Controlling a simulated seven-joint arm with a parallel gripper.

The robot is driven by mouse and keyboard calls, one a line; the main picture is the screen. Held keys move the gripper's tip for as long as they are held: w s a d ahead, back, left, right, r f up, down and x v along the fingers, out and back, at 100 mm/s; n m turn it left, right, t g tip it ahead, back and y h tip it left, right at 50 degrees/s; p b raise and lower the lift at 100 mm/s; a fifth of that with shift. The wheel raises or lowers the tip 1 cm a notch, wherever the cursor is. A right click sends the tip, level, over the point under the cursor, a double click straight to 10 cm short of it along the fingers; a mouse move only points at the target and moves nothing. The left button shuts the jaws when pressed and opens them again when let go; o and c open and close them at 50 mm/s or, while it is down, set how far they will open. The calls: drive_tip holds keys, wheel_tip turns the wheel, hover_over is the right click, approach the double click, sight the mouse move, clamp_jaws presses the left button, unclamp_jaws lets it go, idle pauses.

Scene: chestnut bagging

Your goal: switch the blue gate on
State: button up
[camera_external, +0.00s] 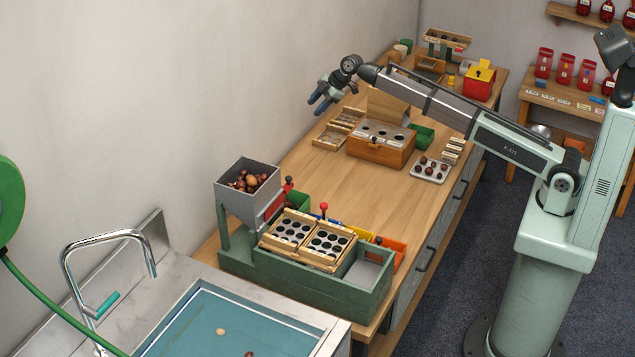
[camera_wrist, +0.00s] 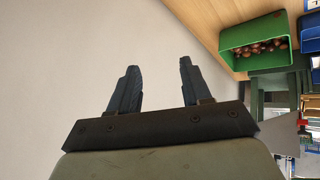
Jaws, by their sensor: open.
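The green chestnut sorter (camera_external: 318,283) stands on the near end of the wooden bench. A grey hopper (camera_external: 247,197) of chestnuts sits at its left and two wooden hole trays (camera_external: 292,230) lie on top. A small blue part (camera_external: 317,216) shows behind the trays, beside a red-knobbed lever (camera_external: 323,207); I cannot tell for sure whether it is the blue gate or how it is set. My gripper (camera_external: 318,100) is open and empty, high by the wall and well away from the sorter. In the wrist view my open fingers (camera_wrist: 159,68) have only wall between them.
A wooden box with round holes (camera_external: 380,152) and a tray of chestnuts (camera_external: 430,171) stand farther along the bench. The bench between them and the sorter is clear. A sink (camera_external: 235,325) with a tap lies at the front left. The wrist view shows a green bin of chestnuts (camera_wrist: 245,38).

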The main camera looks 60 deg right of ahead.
drive_tip(key=s+a+r+n+g, duration=0.15)
drive_tip(key=s+a, duration=0.45)
drive_tip(key=a, duration=0.6)
drive_tip(key=s+a+n+g+y, duration=0.1)
drive_tip(key=s+a+n+g, duration=0.2)
drive_tip(key=s+a, duration=0.55)
drive_tip(key=s+a+n+g, duration=0.2)
drive_tip(key=s+a, duration=0.1)
drive_tip(key=a, duration=1.1)
drive_tip(key=x, duration=0.9)
drive_tip(key=a+x, duration=0.1)
drive_tip(key=x, duration=0.3)
drive_tip(key=shift+s+f, duration=0.1)
drive_tip(key=shift+c, duration=0.3)
clamp_jaws()
